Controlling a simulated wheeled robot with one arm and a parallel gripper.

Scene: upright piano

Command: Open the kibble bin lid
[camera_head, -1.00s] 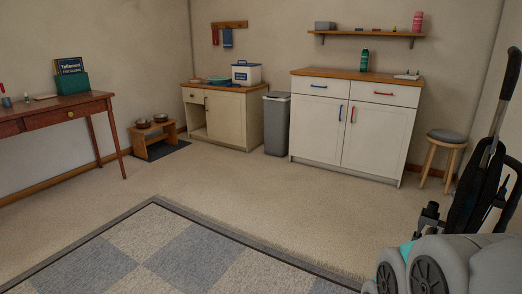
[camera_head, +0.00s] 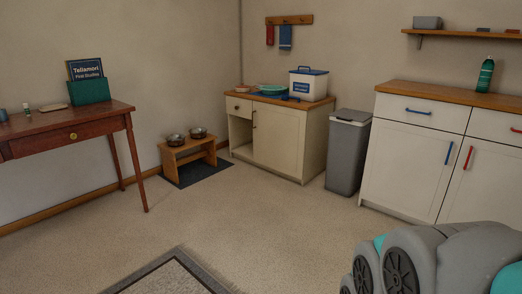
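A white bin with a blue lid and a blue label (camera_head: 308,84) stands on the wooden top of the low cream cabinet, and its lid looks closed. The label is too small to read, so I cannot be sure that it is the kibble bin. A grey floor bin with a lid (camera_head: 347,152) stands just right of that cabinet, also closed. Part of my grey and teal arm shows at the lower right, far from both bins. My gripper's fingers cannot be seen.
The low cabinet (camera_head: 277,140) also bears a teal bowl (camera_head: 271,89). A stand with two bowls (camera_head: 188,153) is left of it. A red-brown desk (camera_head: 75,135) is at left, a white cabinet (camera_head: 410,165) at right. The carpet between (camera_head: 270,225) is clear.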

